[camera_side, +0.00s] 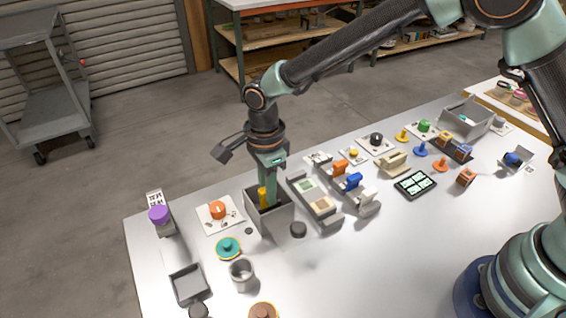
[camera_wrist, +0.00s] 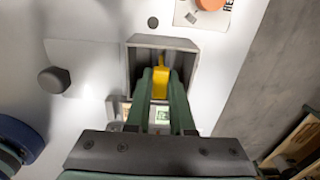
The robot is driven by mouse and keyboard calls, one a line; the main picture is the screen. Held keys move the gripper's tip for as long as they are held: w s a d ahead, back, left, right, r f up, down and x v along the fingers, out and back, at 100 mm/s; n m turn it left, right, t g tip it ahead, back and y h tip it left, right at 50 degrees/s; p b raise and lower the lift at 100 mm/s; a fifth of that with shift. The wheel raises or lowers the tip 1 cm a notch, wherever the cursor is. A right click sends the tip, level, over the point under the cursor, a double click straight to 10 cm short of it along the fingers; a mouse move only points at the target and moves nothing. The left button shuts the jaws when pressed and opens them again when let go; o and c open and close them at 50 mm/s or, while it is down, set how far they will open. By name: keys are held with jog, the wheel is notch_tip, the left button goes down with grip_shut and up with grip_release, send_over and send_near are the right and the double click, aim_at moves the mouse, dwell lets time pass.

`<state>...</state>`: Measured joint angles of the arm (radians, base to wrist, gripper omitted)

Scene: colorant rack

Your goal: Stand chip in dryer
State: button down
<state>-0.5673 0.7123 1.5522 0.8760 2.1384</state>
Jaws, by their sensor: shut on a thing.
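A yellow piece (camera_side: 263,197), seemingly the chip, stands roughly upright within the open grey box (camera_side: 255,216), which may be the dryer. My gripper (camera_side: 271,196) points down into this box, with its fingertips below the rim. In the wrist view my gripper (camera_wrist: 161,74) is shut on the yellow piece (camera_wrist: 160,88), between the two green fingers.
A tray with coloured squares (camera_side: 318,204) stands right of the box. A dark knob (camera_side: 298,229) is close in front. A card with an orange knob (camera_side: 218,210) lies left. A grey cup (camera_side: 241,275) and shallow tray (camera_side: 188,285) are nearer. The front right table is clear.

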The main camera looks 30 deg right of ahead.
jog(key=shift+f, duration=1.1)
dwell(0.8)
jog(key=shift+c, duration=1.9)
grip_release()
jog(key=shift+r, duration=3.5)
jog(key=shift+d, duration=0.1)
